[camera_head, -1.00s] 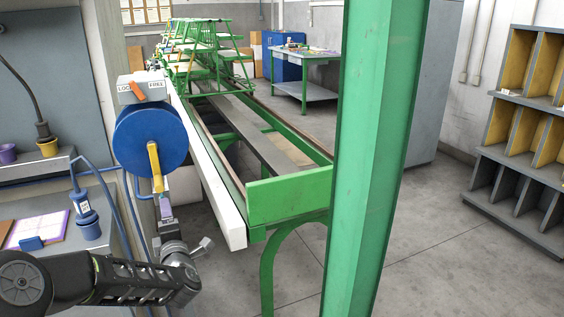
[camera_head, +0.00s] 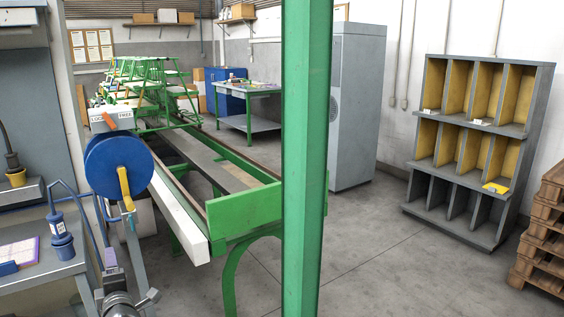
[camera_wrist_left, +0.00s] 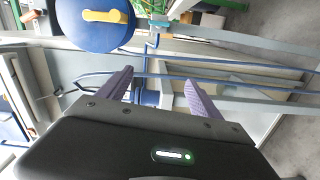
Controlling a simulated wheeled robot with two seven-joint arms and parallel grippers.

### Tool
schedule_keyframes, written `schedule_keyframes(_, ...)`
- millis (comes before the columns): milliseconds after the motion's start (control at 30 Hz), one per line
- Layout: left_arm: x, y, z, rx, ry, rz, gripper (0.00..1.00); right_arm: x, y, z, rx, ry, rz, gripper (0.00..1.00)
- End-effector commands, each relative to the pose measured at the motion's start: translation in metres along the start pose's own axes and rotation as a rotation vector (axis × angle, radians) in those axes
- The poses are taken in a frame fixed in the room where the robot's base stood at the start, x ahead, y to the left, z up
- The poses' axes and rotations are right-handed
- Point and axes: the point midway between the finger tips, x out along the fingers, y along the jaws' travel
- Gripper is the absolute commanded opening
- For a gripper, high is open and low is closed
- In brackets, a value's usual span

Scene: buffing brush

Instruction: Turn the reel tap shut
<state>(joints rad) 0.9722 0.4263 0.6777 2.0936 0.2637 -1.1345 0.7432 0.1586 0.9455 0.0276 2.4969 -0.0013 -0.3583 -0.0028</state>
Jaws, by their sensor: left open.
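The blue reel (camera_head: 118,168) with its yellow handle (camera_head: 124,187) stands at the left of the head view. It also shows at the top left of the left wrist view (camera_wrist_left: 72,32). A box marked LOCK and FREE with an orange lever (camera_head: 110,121) sits above it. I cannot clearly make out the reel tap. My left gripper (camera_head: 112,262) is below the reel, partly hidden in the head view. In the left wrist view its purple fingers (camera_wrist_left: 160,92) are apart, with thin blue pipes and a small blue fitting (camera_wrist_left: 148,97) beyond and between them. My right gripper is not in view.
A green post (camera_head: 304,150) stands close in front. The green bench frame (camera_head: 242,210) and its white rail (camera_head: 182,212) run back beside the reel. A grey bench (camera_head: 50,275) is at the left. A pigeonhole shelf (camera_head: 470,132) and pallets (camera_head: 543,235) stand right, with clear floor between.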

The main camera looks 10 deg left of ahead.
Motion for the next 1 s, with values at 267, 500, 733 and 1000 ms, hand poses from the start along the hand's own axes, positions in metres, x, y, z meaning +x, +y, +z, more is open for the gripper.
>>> schedule_keyframes(267, -0.016, -0.058, 0.030, 0.228, -0.163, -0.135, 0.75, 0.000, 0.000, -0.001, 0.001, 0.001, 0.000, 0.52)
schedule_keyframes(500, -0.061, -0.132, 0.077, 0.432, -0.398, -0.281, 0.75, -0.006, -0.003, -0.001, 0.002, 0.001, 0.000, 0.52)
schedule_keyframes(733, -0.178, -0.228, 0.150, 0.692, -0.833, -0.441, 0.75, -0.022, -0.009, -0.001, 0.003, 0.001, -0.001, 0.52)
schedule_keyframes(1000, -0.382, -0.304, 0.182, 0.971, -1.437, -0.565, 0.75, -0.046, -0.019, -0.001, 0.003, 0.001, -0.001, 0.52)
